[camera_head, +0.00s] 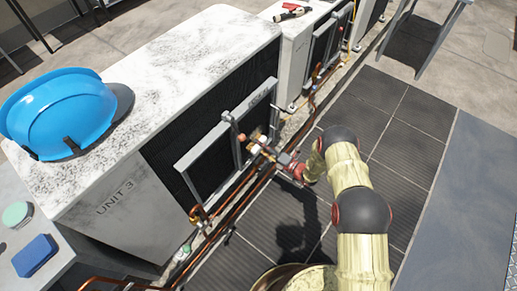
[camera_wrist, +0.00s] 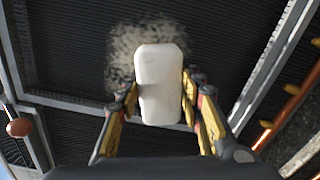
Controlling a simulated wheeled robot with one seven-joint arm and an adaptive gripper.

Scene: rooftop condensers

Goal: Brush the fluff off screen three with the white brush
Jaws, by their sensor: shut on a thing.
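My gripper (camera_wrist: 160,105) is shut on the white brush (camera_wrist: 159,75), with a yellow and black finger on each side of it. In the wrist view the brush lies in front of a patch of grey fluff (camera_wrist: 122,42) on a dark ribbed screen (camera_wrist: 75,50) with a light metal frame. Whether the brush touches the fluff I cannot tell. In the head view my gripper (camera_head: 262,145) is at the framed screen (camera_head: 211,168) on the side of the condenser marked UNIT 3 (camera_head: 115,197). The brush is hard to make out there.
A blue hard hat (camera_head: 66,112) sits on top of the unit. Copper pipes (camera_head: 240,198) run low along its front. A blue block (camera_head: 34,256) and a green round thing (camera_head: 16,214) lie at lower left. Another condenser (camera_head: 294,45) stands behind. Dark floor tiles (camera_head: 424,112) are clear at right.

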